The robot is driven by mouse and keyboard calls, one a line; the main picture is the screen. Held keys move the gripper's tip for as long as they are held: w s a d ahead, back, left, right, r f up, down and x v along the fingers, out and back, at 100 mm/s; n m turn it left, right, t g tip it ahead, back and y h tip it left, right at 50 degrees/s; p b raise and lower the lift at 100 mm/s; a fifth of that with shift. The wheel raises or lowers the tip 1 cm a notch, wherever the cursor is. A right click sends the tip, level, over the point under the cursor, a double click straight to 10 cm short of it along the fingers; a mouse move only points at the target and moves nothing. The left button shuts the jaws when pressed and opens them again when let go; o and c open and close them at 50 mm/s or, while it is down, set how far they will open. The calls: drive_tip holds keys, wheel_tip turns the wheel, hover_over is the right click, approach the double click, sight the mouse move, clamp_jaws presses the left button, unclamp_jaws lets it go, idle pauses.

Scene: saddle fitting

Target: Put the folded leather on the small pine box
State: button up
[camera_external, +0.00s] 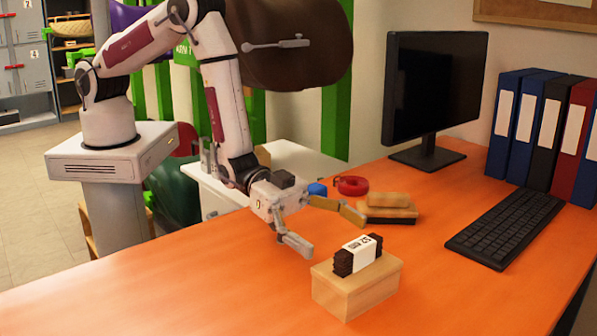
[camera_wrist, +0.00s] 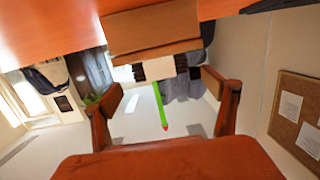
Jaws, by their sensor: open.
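The folded leather (camera_external: 343,264) is dark brown with a white printed band around its middle. It stands on edge on top of the small pine box (camera_external: 353,293) and appears to rest on it. My gripper (camera_external: 332,232) is open and empty, with its fingers spread, behind and to the left of the leather and apart from it. In the wrist view the leather (camera_wrist: 160,68) shows ahead, between my open fingers (camera_wrist: 162,92) and the pine box (camera_wrist: 150,30). The leather's underside is hidden.
A wooden block on a dark base (camera_external: 388,206), a red ring (camera_external: 352,186) and a blue round item (camera_external: 317,189) lie behind the box. A monitor (camera_external: 435,95), keyboard (camera_external: 505,227) and binders (camera_external: 545,130) stand to the right. The orange table (camera_external: 180,290) is clear at the front left.

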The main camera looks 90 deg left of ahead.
drive_tip(key=f+v, duration=0.1)
drive_tip(key=v, duration=0.5)
drive_tip(key=shift+r, duration=0.45)
drive_tip(key=w+a+r+n+y, duration=0.2)
drive_tip(key=w+a+r+y, duration=0.2)
drive_tip(key=a+r, duration=0.65)
drive_tip(key=s+a+r+n+g+y, duration=0.1)
drive_tip(key=s+a+r+y, duration=0.15)
drive_tip(key=a+r, duration=0.3)
drive_tip(key=s+a+r+n+g+y, duration=0.1)
drive_tip(key=s+a+r+y, duration=0.1)
drive_tip(key=s+a+r, duration=0.35)
drive_tip(key=s+a+r+n+g, duration=0.1)
drive_tip(key=s+a, duration=0.3)
drive_tip(key=s, duration=0.5)
drive_tip(key=s+a+r+n+g+y, duration=0.1)
drive_tip(key=s+a, duration=0.3)
drive_tip(key=s, duration=0.6)
drive_tip(key=s+a+r+n+g+y, duration=0.1)
drive_tip(key=s+a, duration=0.4)
drive_tip(key=s, duration=0.5)
drive_tip(key=shift+r+n+g, duration=0.25)
drive_tip(key=shift+n+g, duration=0.45)
